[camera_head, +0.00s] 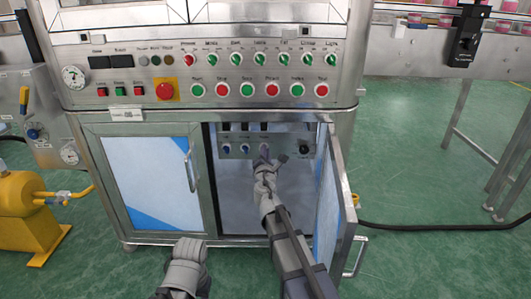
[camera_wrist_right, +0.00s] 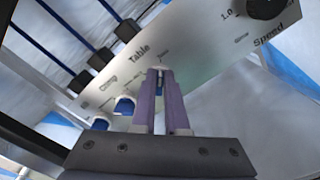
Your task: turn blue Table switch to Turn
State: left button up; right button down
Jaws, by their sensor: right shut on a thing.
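The switch panel (camera_head: 236,138) is inside the open cabinet, with a row of small blue switches. My right gripper (camera_head: 265,157) reaches into the cabinet. In the right wrist view its purple fingers (camera_wrist_right: 161,78) are shut on the blue Table switch (camera_wrist_right: 158,88), just below the "Table" label. The fingers hide most of that switch, so its exact angle cannot be told. Two other blue switches (camera_wrist_right: 125,105) sit left of the fingers. My left gripper (camera_head: 190,250) is low in front of the closed cabinet door, away from the panel; its fingers are not clear.
A black Speed knob (camera_wrist_right: 266,8) is on the panel's right. The open cabinet door (camera_head: 338,205) stands close to the right of my right arm. The closed left door (camera_head: 150,180) has a protruding handle (camera_head: 190,171). Upper control buttons (camera_head: 235,89) are above the cabinet.

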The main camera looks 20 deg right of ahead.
jog(key=c, duration=0.9)
grip_release()
jog(key=shift+c, duration=0.2)
jog(key=shift+s, duration=0.1)
jog(key=v, duration=0.7)
jog(key=shift+s, duration=0.3)
jog(key=shift+a, duration=0.15)
dwell(0.3)
